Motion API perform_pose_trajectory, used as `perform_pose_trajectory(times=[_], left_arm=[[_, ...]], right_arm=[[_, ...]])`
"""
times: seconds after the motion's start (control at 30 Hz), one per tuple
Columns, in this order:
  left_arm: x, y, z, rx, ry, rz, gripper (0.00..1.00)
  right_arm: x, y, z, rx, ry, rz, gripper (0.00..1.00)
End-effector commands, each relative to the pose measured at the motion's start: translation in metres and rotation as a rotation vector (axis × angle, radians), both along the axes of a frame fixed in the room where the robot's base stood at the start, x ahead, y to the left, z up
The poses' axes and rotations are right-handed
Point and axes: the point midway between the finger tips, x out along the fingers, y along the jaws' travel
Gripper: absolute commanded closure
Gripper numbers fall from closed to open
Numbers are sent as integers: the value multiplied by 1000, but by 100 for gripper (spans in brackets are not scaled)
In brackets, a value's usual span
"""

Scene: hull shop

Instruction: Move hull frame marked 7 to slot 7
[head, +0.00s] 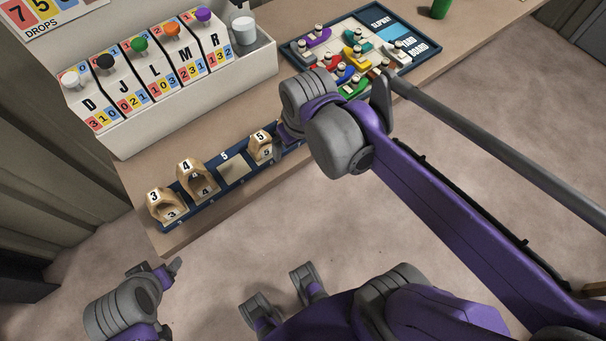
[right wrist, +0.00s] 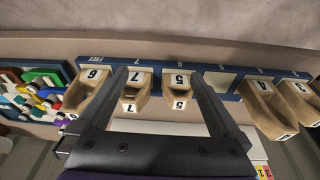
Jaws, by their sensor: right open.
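The hull frame marked 7 (right wrist: 134,94) is a small wooden U shape with white number plates. It stands on the blue slot rack (right wrist: 230,72), beside the frame marked 5 (right wrist: 179,96). My right gripper (right wrist: 157,76) is open and empty in the right wrist view; frames 7 and 5 both appear between its fingers. In the head view my right gripper (head: 289,132) is over the rack's right end, and my right arm hides frame 7. The rack's small slot numbers are hard to read at frame 7. My left gripper (head: 157,270) is at the lower left, away from the table.
Frames 3 (head: 153,205) and 4 (head: 183,178) stand left of a bare slot marked 5 (head: 232,170). Frame 6 (right wrist: 86,97) stands near the "FREE" label. A white lettered box (head: 190,110) is behind the rack; a board of coloured boats (head: 425,48) is at the back right.

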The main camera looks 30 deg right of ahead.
Motion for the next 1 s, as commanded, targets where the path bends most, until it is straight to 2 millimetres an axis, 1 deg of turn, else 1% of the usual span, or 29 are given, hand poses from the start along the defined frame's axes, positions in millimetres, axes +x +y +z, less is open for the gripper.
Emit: perform_pose_trajectory(times=[0.03,0.1,0.2,0.3,0.43,1.0], left_arm=[[0,0,0,0,0,0,25],[0,0,0,0,0,0,25],[0,0,0,0,0,0,25],[0,0,0,0,0,0,25],[0,0,0,0,0,0,25],[0,0,0,0,0,0,25]], right_arm=[[-19,6,-13,3,-39,-3,0],[-39,13,-29,9,-90,-10,0],[-59,19,-48,18,-147,-18,0],[-71,22,-60,24,-182,-25,0],[-75,23,-65,29,-197,-28,0],[-75,23,-64,28,-196,-29,0]])
